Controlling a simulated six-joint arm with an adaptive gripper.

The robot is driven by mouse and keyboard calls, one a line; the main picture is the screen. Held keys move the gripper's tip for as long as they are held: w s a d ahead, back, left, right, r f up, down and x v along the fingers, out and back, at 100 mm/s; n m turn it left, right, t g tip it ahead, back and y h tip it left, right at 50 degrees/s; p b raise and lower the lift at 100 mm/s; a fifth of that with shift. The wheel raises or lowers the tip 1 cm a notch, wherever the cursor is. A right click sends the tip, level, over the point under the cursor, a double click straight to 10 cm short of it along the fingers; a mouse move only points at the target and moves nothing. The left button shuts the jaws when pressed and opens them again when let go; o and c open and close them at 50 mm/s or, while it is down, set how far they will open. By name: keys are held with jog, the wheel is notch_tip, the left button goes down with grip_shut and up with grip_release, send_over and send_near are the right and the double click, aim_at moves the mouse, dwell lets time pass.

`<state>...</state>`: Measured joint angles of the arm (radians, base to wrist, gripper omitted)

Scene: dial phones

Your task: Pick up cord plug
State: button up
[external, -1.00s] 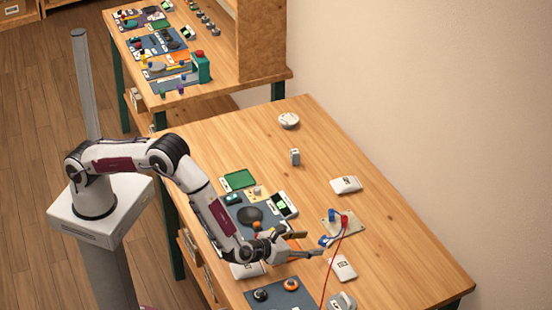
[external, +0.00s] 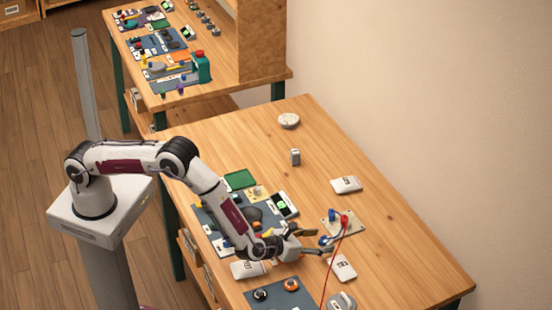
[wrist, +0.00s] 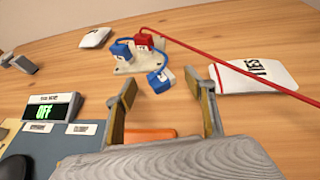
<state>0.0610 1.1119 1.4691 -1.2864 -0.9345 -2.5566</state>
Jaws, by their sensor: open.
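A blue plug (wrist: 160,80) on a blue cord lies on the table in front of a small beige board (wrist: 150,62). The board carries a blue block (wrist: 121,52) and a red one (wrist: 146,41), and a red cord runs from the red block. The blue plug also shows in the external view (external: 325,240), close to my fingertips. My gripper (external: 320,241) is low over the table, fingers spread. In the wrist view, my gripper (wrist: 162,90) has the blue plug just beyond its fingertips, in line with the gap. Nothing is between the fingers.
The red cord (wrist: 240,67) passes beyond the right finger and over a white YES bag (wrist: 255,77). An OFF display box (wrist: 52,112) is at left. An orange piece (wrist: 150,134) lies below the fingers. The table's far side is mostly clear.

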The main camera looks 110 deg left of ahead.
aim_at(322, 242)
jog(key=shift+x, duration=0.85)
jog(key=shift+c, duration=0.3)
jog(key=c, duration=1.2)
jog(key=shift+r, duration=0.15)
jog(key=shift+r, duration=4.9)
